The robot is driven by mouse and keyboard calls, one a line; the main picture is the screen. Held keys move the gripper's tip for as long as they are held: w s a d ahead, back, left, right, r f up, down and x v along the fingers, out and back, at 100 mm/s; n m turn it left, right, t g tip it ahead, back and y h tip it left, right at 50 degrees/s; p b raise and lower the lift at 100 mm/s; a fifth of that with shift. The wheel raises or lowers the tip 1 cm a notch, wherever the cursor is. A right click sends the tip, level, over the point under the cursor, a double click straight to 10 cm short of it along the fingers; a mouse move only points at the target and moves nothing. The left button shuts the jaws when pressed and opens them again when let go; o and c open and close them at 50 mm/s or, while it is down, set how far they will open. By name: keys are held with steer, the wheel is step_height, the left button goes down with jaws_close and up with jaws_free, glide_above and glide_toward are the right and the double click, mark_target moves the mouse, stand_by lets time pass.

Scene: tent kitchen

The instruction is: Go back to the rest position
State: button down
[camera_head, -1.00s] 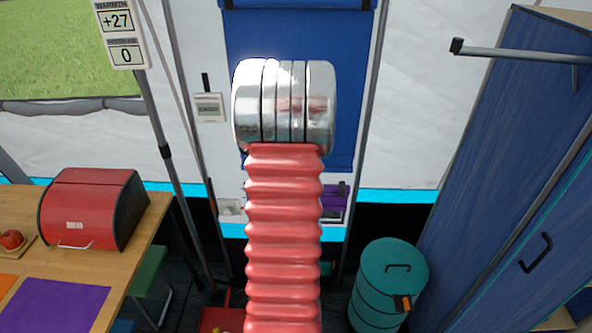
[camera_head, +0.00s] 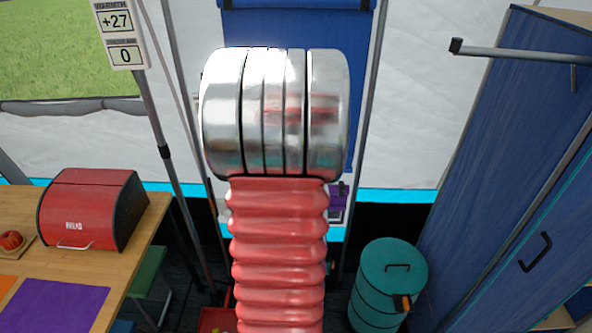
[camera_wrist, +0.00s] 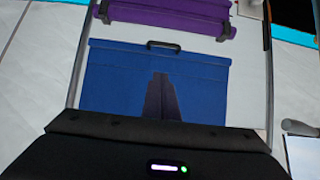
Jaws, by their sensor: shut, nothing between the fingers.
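My arm rises in the middle of the head view, with red ribbed bellows topped by a bright metal joint. My gripper does not show in the head view. In the wrist view, the dark housing of my gripper with a small lit indicator fills the bottom edge. A dark, narrow, tapered shape above it appears to be my gripper (camera_wrist: 160,92), shut and empty. It shows against the blue panel (camera_wrist: 110,78), and whether it touches anything is not clear.
A wooden table (camera_head: 135,243) with a red bread box (camera_head: 85,212) and a purple mat (camera_head: 55,307) is at left. A teal drum (camera_head: 385,290) and a blue cabinet (camera_head: 500,150) stand at right. A thin pole (camera_head: 170,170) rises left of my arm.

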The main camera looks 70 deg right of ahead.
stand_by(0.6)
steer(key=a+f+n+g+y, duration=0.1)
steer(key=a+f+y, duration=0.4)
steer(key=a, duration=0.7)
steer(key=w+a+r+n+t+y, duration=0.1)
steer(key=a+r+n, duration=0.3)
steer(key=a, duration=1)
steer(key=w+a+r+n+t+y, duration=0.1)
steer(key=w+a+r+n, duration=0.3)
steer(key=a, duration=1.1)
steer(key=w+a+r+n+y, duration=0.2)
steer(key=a+r+n, duration=0.3)
steer(key=a+r, duration=0.4)
steer(key=a+y, duration=0.1)
steer(key=a, duration=0.5)
steer(key=shift+w+r+t+y, duration=0.3)
steer(key=shift+t, duration=0.1)
steer(key=shift+d, duration=0.1)
